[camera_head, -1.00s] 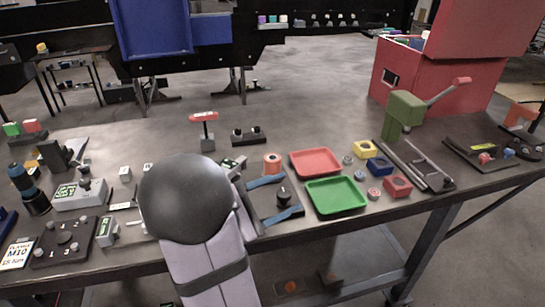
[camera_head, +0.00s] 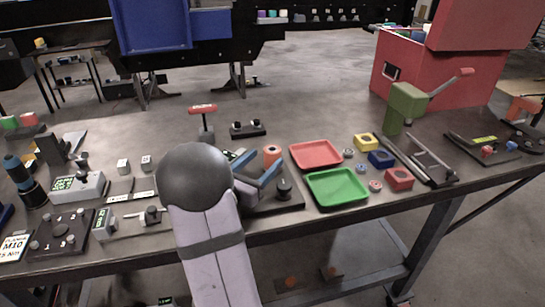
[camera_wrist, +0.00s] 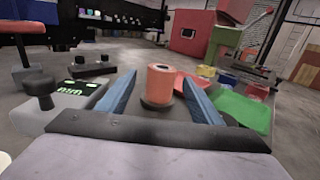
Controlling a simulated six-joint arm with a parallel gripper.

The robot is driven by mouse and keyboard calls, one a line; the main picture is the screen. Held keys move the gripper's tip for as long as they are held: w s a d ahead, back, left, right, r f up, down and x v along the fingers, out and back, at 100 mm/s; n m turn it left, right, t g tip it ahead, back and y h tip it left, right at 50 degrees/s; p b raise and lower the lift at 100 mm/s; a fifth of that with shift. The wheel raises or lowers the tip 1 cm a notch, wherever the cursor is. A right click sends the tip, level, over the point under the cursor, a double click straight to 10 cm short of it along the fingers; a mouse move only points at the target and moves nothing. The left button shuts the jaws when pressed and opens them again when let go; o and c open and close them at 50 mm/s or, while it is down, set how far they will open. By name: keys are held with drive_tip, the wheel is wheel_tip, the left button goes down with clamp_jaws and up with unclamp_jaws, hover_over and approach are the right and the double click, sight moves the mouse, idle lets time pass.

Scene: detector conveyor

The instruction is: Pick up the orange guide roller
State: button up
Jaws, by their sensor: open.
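The orange guide roller (camera_head: 272,153) stands upright on the bench, a short spool with a dark hole in its top. In the wrist view, the roller (camera_wrist: 160,82) shows ahead, between the two blue fingers, with a dark disc-like shape at its foot. My gripper (camera_head: 269,160) is open, with its fingers spread and pointing at the roller. In the wrist view, my gripper (camera_wrist: 159,76) has a finger on each side of the line to the roller, and nothing is gripped. I cannot tell whether the fingertips have reached beside the roller.
A red tray (camera_head: 315,147) and a green tray (camera_head: 350,186) lie right of the roller. A black knobbed fixture (camera_head: 283,188) is close in front. A red-topped T-handle (camera_head: 203,110) and a black two-knob block (camera_head: 247,128) stand behind and left.

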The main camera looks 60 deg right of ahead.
sight(268, 156)
drive_tip(key=shift+s+d+f+p, duration=0.15)
drive_tip(key=shift+d+p, duration=0.75)
drive_tip(key=shift+d, duration=1.7)
drive_tip(key=c, duration=1.3)
drive_tip(key=shift+c, duration=0.2)
drive_tip(key=shift+r, duration=0.2)
wheel_tip(268, 156, up, 10)
drive_tip(key=shift+b, duration=0.4)
